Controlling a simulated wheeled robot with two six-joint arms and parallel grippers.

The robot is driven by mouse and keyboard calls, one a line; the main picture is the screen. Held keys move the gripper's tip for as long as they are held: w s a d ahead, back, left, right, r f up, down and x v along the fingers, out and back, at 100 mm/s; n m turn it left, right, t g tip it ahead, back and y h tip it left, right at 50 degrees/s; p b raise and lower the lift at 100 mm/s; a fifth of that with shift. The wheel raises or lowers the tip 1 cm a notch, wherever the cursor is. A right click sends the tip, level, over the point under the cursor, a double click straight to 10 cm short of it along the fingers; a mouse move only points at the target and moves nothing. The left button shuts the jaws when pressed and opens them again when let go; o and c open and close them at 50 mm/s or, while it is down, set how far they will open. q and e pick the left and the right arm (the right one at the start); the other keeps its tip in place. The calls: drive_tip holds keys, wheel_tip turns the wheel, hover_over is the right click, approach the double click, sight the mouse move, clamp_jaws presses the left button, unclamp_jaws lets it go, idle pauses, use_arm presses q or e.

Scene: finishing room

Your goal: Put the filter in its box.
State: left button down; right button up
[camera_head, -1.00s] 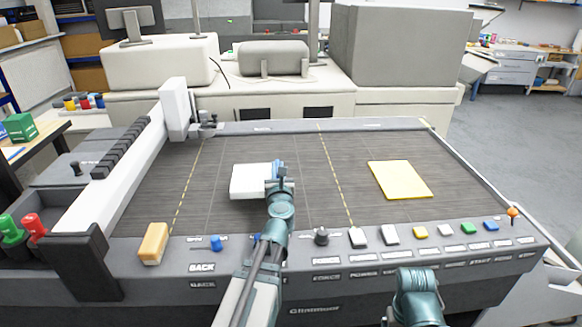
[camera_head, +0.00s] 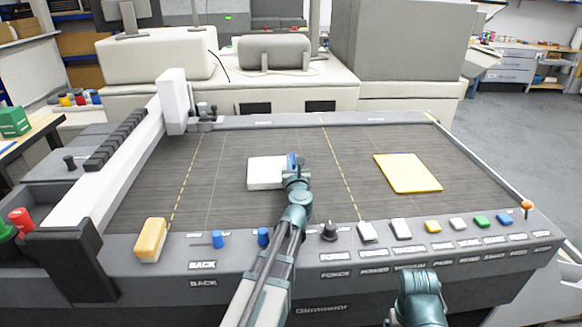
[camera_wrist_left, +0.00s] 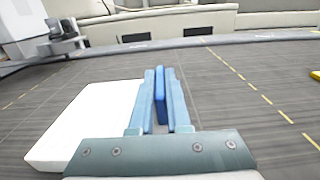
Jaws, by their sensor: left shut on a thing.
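My left gripper (camera_head: 296,168) is over the dark table top, with its light blue fingers shut on a darker blue upright piece. That blue piece (camera_wrist_left: 160,88) shows between the fingertips in the left wrist view. A flat white block (camera_head: 264,172) lies directly left of the fingers, and it also shows in the left wrist view (camera_wrist_left: 80,125). The fingers hide its right end, so I cannot tell whether the blue piece is joined to it. I cannot make out which is the filter or its box. My right arm shows at the bottom, its fingers out of view.
A yellow sheet (camera_head: 408,173) lies on the right of the dark table top (camera_head: 270,135). A yellow-orange block (camera_head: 150,240) and several buttons line the front panel. A white rail (camera_head: 110,170) with a tool head bounds the left side. The middle right is clear.

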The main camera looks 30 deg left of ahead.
use_arm(q)
drive_tip(key=shift+d+r, duration=0.1)
drive_tip(key=shift+f, duration=0.2)
drive_tip(key=c, duration=0.9)
unclamp_jaws()
drive_tip(key=shift+r, duration=0.2)
